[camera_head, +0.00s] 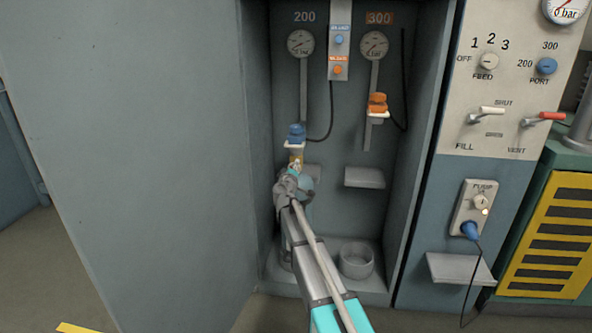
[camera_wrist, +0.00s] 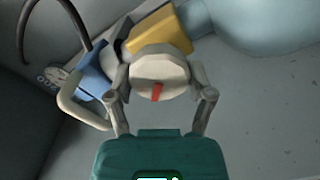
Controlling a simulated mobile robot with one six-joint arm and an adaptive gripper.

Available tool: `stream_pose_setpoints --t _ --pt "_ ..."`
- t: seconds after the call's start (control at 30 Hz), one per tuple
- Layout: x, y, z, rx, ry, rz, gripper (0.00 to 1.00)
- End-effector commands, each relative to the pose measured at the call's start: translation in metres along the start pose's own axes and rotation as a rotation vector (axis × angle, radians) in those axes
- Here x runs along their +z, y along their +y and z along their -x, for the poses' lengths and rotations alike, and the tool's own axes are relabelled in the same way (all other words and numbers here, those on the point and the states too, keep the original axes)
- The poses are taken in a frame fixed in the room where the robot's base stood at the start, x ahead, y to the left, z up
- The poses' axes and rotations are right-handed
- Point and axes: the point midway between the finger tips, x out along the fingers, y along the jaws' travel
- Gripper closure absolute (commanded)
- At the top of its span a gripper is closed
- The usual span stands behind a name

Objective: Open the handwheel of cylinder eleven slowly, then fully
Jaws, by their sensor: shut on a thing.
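In the wrist view, a round cream handwheel (camera_wrist: 159,78) with a red mark on its face sits on a yellow-brass valve (camera_wrist: 158,32). My gripper (camera_wrist: 160,90) is shut on the handwheel, one finger on each side. A blue connector (camera_wrist: 95,80) with a pale loop handle joins the valve's left side. The pale blue cylinder (camera_wrist: 255,20) runs behind at the upper right. In the head view, my gripper (camera_head: 291,177) is at the valve (camera_head: 296,158) below the blue connector (camera_head: 296,133). My arm hides most of the cylinder, and no number on it is readable.
The cabinet's 200 bay has a gauge (camera_head: 300,43). The 300 bay has a gauge (camera_head: 374,45), an orange connector (camera_head: 377,104) and an empty ring holder (camera_head: 356,260). A control panel (camera_head: 520,80) stands right. The open door (camera_head: 150,150) bounds the left.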

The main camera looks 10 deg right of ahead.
Motion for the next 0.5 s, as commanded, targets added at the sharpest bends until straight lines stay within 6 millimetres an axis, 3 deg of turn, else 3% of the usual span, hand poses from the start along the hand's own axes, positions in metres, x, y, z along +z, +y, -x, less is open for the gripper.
stream_pose_setpoints --t 0.5 --pt "-0.0009 -0.0022 0.0014 -0.002 0.004 0.259 0.79"
